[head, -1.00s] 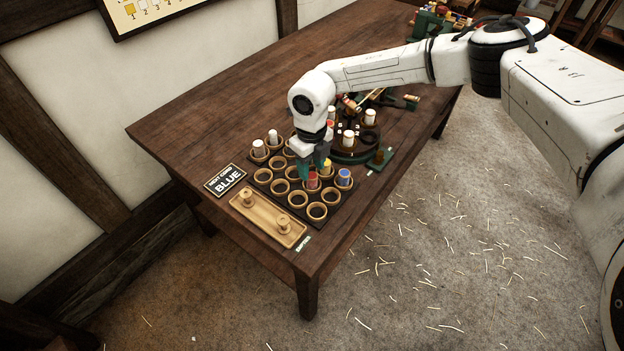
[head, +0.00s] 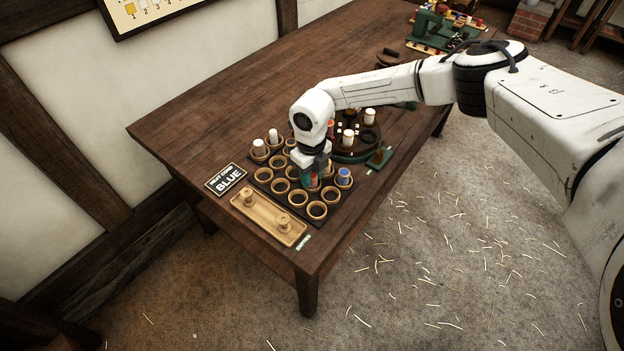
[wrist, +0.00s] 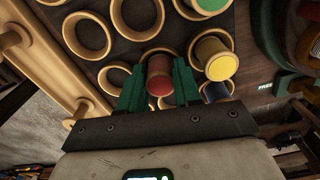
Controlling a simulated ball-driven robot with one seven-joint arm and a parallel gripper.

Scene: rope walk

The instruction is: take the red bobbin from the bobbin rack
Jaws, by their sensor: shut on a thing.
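The red bobbin (wrist: 159,82) shows in the wrist view between the two green fingers of my gripper (wrist: 158,85). The fingers are shut on it from both sides, at or just above its ring in the bobbin rack (head: 338,215). I cannot tell whether its base is still inside the ring. In the head view my gripper (head: 312,181) is low over the rack, and the hand and fingers hide most of the red bobbin.
Beside it are a yellow bobbin (wrist: 216,58), a blue bobbin (head: 344,175) and a green one (wrist: 209,5). White bobbins (head: 273,136) stand at the rack's far left.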

